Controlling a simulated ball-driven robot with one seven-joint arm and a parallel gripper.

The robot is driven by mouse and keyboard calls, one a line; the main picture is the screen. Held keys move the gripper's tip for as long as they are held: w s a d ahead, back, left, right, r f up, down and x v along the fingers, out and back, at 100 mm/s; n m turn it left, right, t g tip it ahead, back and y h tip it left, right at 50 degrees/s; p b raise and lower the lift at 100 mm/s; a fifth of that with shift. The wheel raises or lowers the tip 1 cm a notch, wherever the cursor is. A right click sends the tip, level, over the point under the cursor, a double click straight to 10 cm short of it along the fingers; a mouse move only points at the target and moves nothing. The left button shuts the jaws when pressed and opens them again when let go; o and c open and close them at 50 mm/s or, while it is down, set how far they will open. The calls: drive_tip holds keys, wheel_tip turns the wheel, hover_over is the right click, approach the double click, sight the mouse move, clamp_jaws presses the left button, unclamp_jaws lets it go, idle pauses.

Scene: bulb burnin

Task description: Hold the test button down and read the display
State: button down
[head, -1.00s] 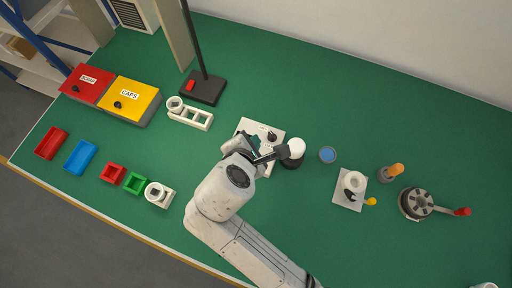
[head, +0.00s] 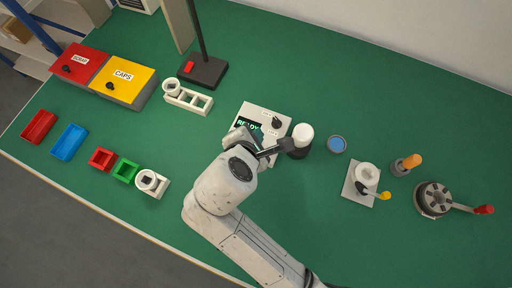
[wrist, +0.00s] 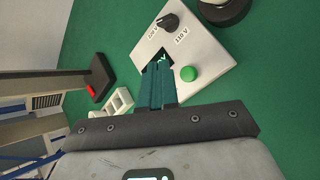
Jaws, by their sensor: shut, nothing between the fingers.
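The button is hidden in the head view.
A black knob (head: 277,122) sits on the box. A white bulb (head: 302,133) in a dark holder stands close to its right. A white slotted rack (head: 188,100) and a black lamp stand (head: 204,72) are to the left. Green table is clear in front right.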

drive_tip(key=shift+f+b, duration=0.5)
drive_tip(key=shift+f, duration=1.35)
idle(0.6)
drive_tip(key=shift+f, duration=0.35)
drive_tip(key=shift+f, duration=0.5)
idle(0.5)
drive_tip(key=shift+r, duration=0.1)
idle(1.5)
drive_tip(key=shift+r+p, duration=0.85)
drive_tip(key=shift+p, duration=0.4)
